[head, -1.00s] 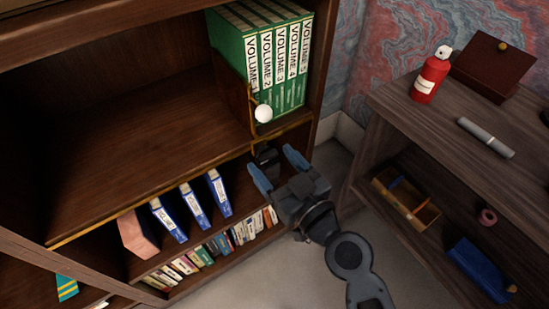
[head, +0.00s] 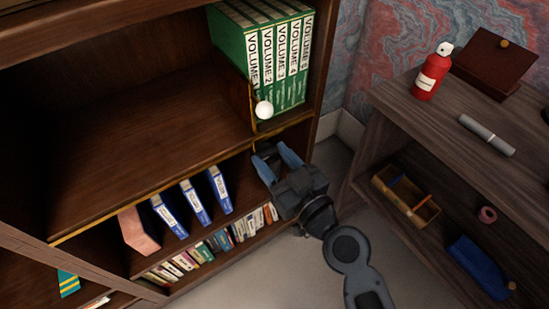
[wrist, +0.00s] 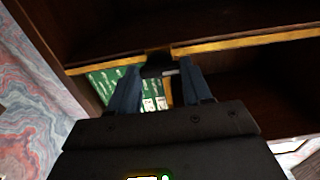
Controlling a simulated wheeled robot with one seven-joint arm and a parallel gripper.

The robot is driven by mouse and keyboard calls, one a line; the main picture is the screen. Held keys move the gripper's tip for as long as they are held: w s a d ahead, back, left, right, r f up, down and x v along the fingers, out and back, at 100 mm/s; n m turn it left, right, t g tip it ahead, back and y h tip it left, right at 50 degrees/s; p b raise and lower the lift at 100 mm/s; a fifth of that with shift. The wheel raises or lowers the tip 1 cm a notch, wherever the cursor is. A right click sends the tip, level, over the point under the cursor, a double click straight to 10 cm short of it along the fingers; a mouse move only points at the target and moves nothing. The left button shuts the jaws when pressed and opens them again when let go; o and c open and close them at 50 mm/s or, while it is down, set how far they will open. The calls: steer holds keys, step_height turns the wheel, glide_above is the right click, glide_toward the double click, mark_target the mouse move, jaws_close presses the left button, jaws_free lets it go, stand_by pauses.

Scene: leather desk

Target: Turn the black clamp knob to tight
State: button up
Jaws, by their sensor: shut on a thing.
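The black clamp knob (head: 267,149) is at the front edge of the shelf board, below the green volumes. My gripper (head: 275,157) reaches up to it from the front with its blue-grey fingers on either side. In the wrist view the dark knob (wrist: 157,68) shows between the two fingertips, and my gripper (wrist: 158,76) is shut on it. The fingers hide much of the knob, and I cannot tell how far it is turned.
A white ball (head: 264,110) on a brass-coloured piece is just above the knob. Green volumes (head: 275,55) stand on that shelf. Blue binders (head: 194,203) and small books are on lower shelves at left. A side desk (head: 430,125) with a red bottle (head: 431,75) stands at right.

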steer(key=shift+m, duration=0.3)
steer(key=m+b, duration=0.1)
steer(key=m, duration=0.7)
steer(key=shift+d, duration=0.1)
steer(key=m, duration=0.4)
steer(key=shift+m, duration=0.3)
steer(key=m+p, duration=0.1)
steer(key=m, duration=0.3)
steer(key=shift+f+m, duration=0.1)
steer(key=shift+m, duration=0.2)
steer(key=o, duration=1.1)
steer(key=shift+c, duration=0.2)
